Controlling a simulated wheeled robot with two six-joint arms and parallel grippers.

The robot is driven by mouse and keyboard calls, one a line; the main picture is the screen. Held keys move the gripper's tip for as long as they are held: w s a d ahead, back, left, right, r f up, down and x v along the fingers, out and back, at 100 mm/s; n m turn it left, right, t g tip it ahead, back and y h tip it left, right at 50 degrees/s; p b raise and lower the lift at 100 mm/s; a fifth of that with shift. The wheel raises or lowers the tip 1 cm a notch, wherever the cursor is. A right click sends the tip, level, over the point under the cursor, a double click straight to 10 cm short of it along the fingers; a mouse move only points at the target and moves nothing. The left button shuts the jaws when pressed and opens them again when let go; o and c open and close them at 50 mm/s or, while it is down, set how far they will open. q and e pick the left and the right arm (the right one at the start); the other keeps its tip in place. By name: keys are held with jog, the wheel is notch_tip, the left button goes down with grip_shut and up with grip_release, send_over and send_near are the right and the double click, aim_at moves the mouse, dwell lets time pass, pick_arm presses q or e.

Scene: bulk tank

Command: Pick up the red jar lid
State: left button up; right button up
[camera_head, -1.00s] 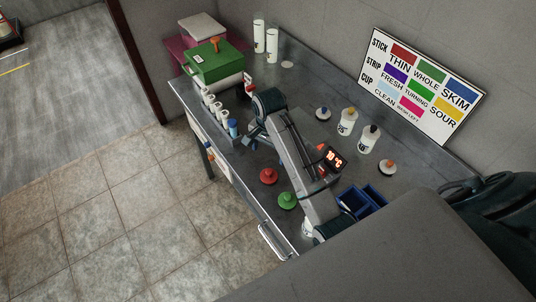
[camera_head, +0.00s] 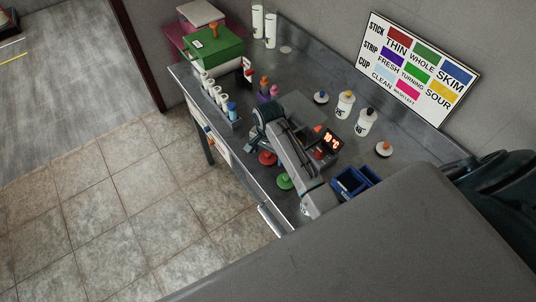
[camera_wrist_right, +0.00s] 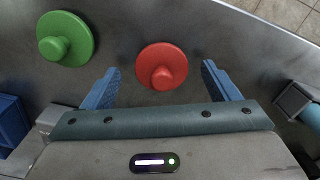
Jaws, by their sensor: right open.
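The red jar lid (camera_wrist_right: 162,66) is a round disc with a knob, lying on the metal table. In the right wrist view it sits between and just beyond the two blue fingers of my right gripper (camera_wrist_right: 170,85), which is open and empty. My left gripper does not show in the head view.
A green lid (camera_wrist_right: 65,38) lies left of the red one in the wrist view. A temperature display (camera_head: 330,141), a blue bin (camera_head: 352,182), white bottles (camera_head: 345,104) and a vial rack (camera_head: 222,108) stand around. The table's front edge is close to the lids.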

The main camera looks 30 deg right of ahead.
jog(key=shift+w+d+f, duration=0.1)
jog(key=shift+w+f, duration=0.15)
jog(key=shift+f, duration=0.15)
jog(key=shift+s+r, duration=0.1)
jog(key=c, duration=1.1)
jog(key=shift+o, duration=0.2)
